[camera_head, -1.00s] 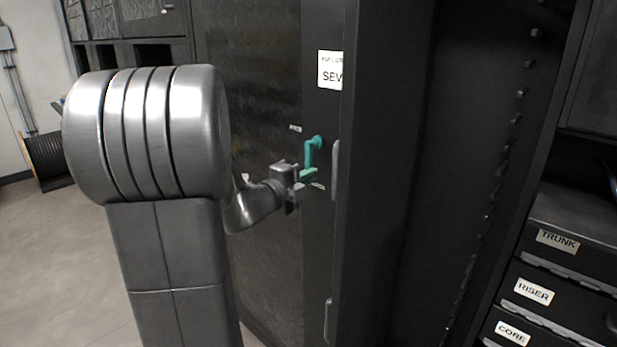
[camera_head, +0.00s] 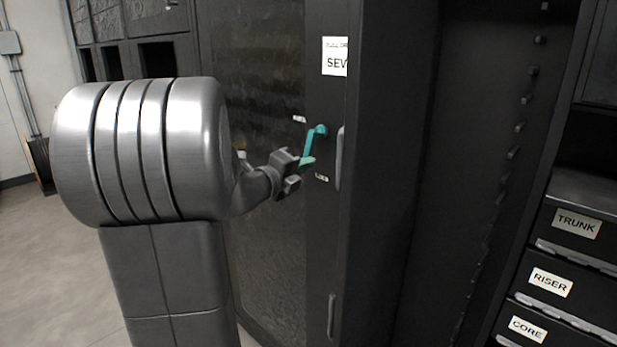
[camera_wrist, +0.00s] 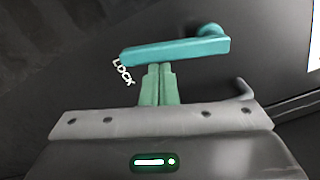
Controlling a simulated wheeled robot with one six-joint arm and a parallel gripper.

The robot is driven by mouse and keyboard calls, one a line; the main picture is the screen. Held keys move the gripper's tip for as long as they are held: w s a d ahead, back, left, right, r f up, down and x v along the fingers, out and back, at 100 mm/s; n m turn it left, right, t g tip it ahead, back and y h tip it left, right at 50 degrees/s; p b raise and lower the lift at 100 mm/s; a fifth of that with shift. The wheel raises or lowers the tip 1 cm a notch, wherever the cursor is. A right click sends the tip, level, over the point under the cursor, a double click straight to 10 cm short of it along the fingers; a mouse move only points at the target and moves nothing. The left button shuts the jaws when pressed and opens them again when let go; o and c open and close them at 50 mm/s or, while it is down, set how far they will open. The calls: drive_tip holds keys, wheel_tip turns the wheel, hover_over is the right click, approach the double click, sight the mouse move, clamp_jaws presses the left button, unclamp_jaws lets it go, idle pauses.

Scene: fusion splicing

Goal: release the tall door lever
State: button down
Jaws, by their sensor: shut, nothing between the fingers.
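The teal door lever (camera_head: 309,147) is on the tall black door. Its pivot is at the upper right and its arm hangs down, tilted to the left. In the wrist view the lever (camera_wrist: 175,49) crosses above my fingertips, with its pivot at the right end. My gripper (camera_head: 306,163) is at the lever's lower end, to its left. Its green fingers (camera_wrist: 158,85) are shut together with nothing between them. The tips meet the lever's near edge in the wrist view; I cannot tell whether they touch. A LOCK label (camera_head: 321,178) shows below the lever.
A grey vertical handle (camera_head: 339,158) is just right of the lever, with another handle (camera_head: 331,315) lower down. A white sign (camera_head: 335,57) is above. Labelled drawers (camera_head: 551,283) stand at the right. Open floor (camera_head: 60,260) lies at the left.

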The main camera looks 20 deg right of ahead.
drive_tip(key=w+a+r+m+b, duration=0.2)
drive_tip(key=w+m+b, duration=0.3)
drive_tip(key=m+b, duration=0.3)
drive_tip(key=shift+w+a+r+m+h+b, duration=0.15)
drive_tip(key=shift+w+r+m+h+b, duration=0.4)
drive_tip(key=shift+m, duration=1.15)
drive_tip(key=shift+s+r, duration=0.2)
drive_tip(key=shift+s, duration=0.05)
